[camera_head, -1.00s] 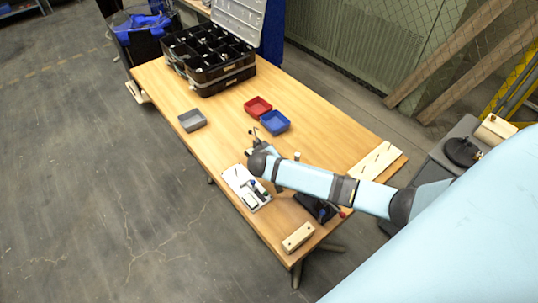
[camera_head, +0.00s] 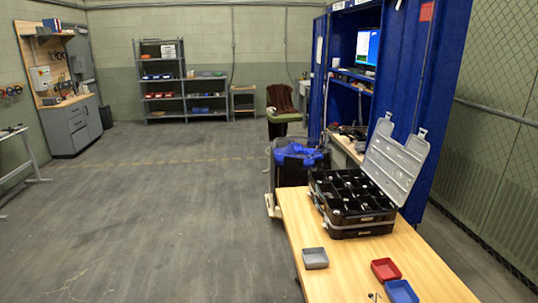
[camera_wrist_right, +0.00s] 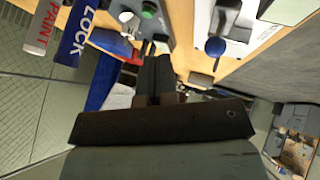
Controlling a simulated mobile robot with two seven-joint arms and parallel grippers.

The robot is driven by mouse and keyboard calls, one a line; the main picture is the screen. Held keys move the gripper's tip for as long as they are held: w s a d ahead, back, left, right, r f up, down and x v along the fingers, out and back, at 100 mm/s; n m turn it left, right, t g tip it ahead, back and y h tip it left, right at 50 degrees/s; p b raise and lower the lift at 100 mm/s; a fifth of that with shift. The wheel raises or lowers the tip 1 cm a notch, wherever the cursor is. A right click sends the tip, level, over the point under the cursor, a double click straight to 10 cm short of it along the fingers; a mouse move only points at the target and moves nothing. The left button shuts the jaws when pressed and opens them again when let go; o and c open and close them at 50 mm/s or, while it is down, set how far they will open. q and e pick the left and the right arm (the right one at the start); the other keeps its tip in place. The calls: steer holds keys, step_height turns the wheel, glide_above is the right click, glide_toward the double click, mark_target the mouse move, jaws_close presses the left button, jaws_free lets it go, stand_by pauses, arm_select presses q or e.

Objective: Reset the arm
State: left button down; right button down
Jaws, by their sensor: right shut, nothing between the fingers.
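My right gripper (camera_wrist_right: 153,62) is in the middle of the right wrist view, its dark fingers together with nothing between them. It points along the wooden table, and I cannot tell its height above it. The rest of my right arm is out of the head view. My left gripper is in neither view.
The wooden table (camera_head: 341,251) bears a grey bin (camera_head: 315,258), a red bin (camera_head: 385,270) and an open black compartment case (camera_head: 352,203). A blue cabinet (camera_head: 438,110) stands behind. Floor to the left is clear.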

steer(key=s+a+y, duration=0.1)
steer(key=s+a, duration=0.2)
steer(key=s, duration=0.1)
steer(key=s+a+f+n+y, duration=0.1)
steer(key=s+a+y, duration=0.1)
steer(key=s+a, duration=0.1)
steer(key=s+a+f+y, duration=0.1)
steer(key=s+a+y, duration=0.1)
steer(key=s, duration=0.3)
steer(key=shift+a+n+t, duration=0.3)
steer(key=shift+a+t, duration=0.1)
steer(key=shift+a, duration=0.45)
steer(key=s+a+r+t+y, duration=0.2)
steer(key=s+r, duration=0.4)
steer(key=s, duration=0.5)
steer(key=shift+s+t+y, duration=0.3)
steer(key=shift+s+t, duration=0.1)
steer(key=shift+t, duration=0.2)
